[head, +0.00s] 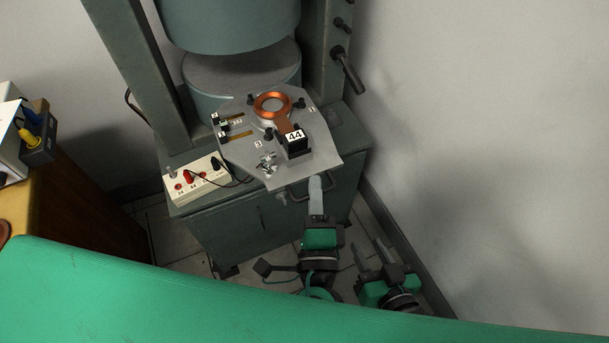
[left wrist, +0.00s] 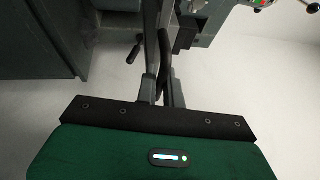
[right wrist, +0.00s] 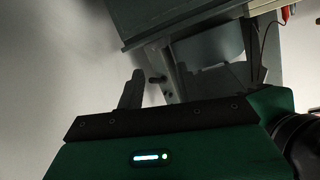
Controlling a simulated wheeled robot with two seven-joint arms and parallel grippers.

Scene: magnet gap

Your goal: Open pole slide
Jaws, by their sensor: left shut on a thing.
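The pole slide is a grey angular plate (head: 238,155) in the head view, sticking out toward me from between the two blue-grey magnet poles. A copper coil (head: 272,105) and a black block labelled 44 (head: 293,147) sit on it. A dark bar handle (head: 296,194) is at its front edge. My left gripper (head: 316,184) is shut on this handle; its fingers hide part of the bar. In the left wrist view its fingers (left wrist: 160,60) are close together. My right gripper (head: 371,254) is low at the right, apart from the slide, with its fingers spread and empty.
A white terminal box (head: 198,180) with red and black plugs stands left of the slide on the green-grey cabinet (head: 235,226). A green surface (head: 120,290) fills the foreground. A wooden bench (head: 60,200) stands left. A bare wall (head: 480,150) is at right.

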